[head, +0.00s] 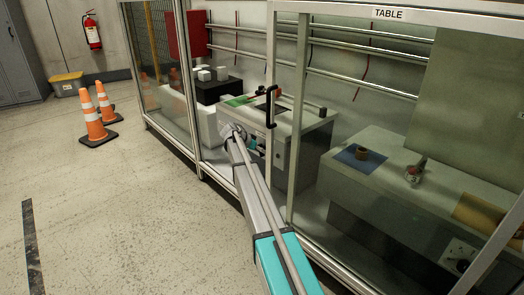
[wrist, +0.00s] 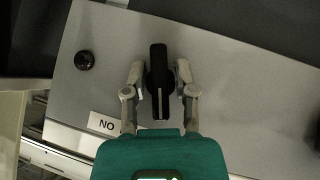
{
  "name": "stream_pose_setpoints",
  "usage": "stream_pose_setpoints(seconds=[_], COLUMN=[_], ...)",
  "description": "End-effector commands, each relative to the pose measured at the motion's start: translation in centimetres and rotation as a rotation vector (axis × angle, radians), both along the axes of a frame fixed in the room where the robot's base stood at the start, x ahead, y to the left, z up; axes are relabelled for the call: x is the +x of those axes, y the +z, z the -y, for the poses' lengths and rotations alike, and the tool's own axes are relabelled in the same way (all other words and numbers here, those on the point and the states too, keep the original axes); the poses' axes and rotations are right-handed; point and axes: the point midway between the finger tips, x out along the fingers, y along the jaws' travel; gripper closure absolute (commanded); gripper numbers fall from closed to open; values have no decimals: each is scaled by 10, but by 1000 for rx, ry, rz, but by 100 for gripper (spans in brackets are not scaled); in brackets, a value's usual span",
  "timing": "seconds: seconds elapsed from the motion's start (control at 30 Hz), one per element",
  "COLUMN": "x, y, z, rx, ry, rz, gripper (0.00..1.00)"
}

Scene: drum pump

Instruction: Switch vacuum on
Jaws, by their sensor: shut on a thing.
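A black switch handle (wrist: 158,60) with a pale line along it stands out from a grey panel (wrist: 235,75) in the wrist view. My gripper (wrist: 159,82) has one finger on each side of the handle and is shut on it. The line on the handle points down the picture, towards my gripper's body. A white label (wrist: 107,125) on the panel reads "NO"; its right part is hidden behind my gripper. In the head view my gripper (head: 230,131) reaches through the opening of the glazed enclosure; the handle cannot be made out there.
A small black round knob (wrist: 85,60) is on the same panel. In the head view a door frame (head: 299,100) with a black handle (head: 270,106) stands right beside my arm. Orange cones (head: 92,118) stand on the otherwise open floor at left.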

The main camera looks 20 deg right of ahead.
Motion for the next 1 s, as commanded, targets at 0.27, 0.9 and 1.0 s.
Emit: stream_pose_setpoints(seconds=[0.27, 0.9, 1.0], x=[-1, 0, 0], y=[1, -1, 0], z=[0, 0, -1], rx=[75, 240, 253], ry=[4, 5, 5], rz=[236, 735, 773], gripper=[100, 100, 100])
